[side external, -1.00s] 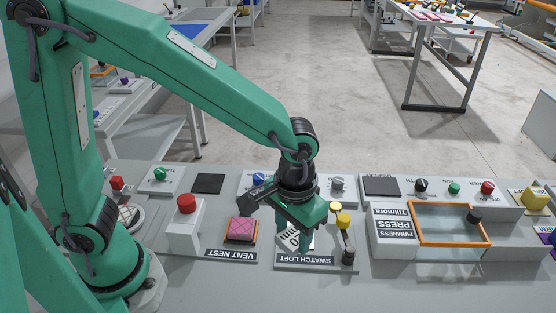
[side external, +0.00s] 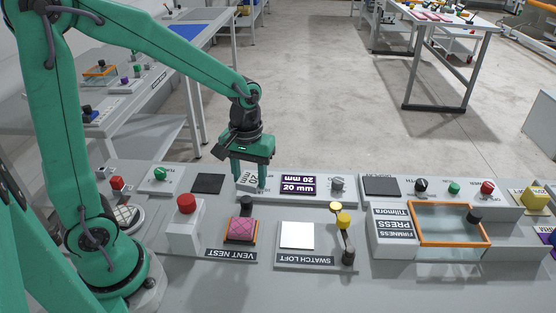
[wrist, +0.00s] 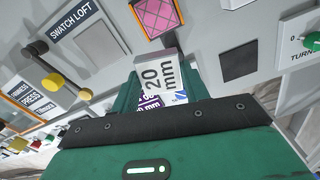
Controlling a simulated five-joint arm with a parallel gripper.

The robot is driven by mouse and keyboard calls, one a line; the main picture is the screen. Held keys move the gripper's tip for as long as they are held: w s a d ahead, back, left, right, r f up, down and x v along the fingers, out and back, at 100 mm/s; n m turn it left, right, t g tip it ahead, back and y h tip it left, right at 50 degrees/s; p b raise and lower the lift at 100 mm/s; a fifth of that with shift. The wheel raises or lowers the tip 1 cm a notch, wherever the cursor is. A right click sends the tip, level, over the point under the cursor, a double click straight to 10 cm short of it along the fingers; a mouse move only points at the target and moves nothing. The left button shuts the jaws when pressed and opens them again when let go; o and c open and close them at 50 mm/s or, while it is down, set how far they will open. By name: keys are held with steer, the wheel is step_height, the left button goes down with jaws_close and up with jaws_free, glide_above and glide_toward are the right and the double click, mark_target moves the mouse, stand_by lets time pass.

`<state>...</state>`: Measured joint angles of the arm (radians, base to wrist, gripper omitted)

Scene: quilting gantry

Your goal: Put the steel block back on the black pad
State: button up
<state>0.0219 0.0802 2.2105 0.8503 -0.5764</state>
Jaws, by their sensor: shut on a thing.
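My gripper (side external: 250,182) is shut on the steel block (side external: 251,176), which carries a "20 mm" label. In the wrist view the block (wrist: 158,78) sits between the green fingers. It appears raised over the left part of the purple-screen panel; the exact gap below it is hard to judge. A flat black pad (side external: 208,183) lies just left of the gripper in the side view, and is bare. In the wrist view that pad (wrist: 239,60) is right of the block, apart from it. Another dark square (side external: 381,186) lies farther right.
The purple screen (side external: 299,185) reads "20 mm". The pale Swatch Loft plate (side external: 297,235) is bare, with a yellow-knobbed lever (side external: 343,220) beside it. A pink quilted swatch (side external: 240,230) and a red button (side external: 186,204) stand nearer the front left.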

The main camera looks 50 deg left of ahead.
steer(key=s+a+n, duration=0.1)
steer(key=a+n, duration=0.1)
steer(key=a, duration=0.5)
steer(key=shift+s+a+n, duration=0.3)
steer(key=shift+s+a, duration=0.05)
steer(key=shift+a, duration=0.05)
glide_above(209, 182)
step_height(209, 182, down, 7)
steer(key=shift+s+f, duration=0.1)
steer(key=shift+f, duration=1.95)
steer(key=shift+f, duration=0.15)
steer(key=o, duration=1.4)
steer(key=shift+c, duration=0.2)
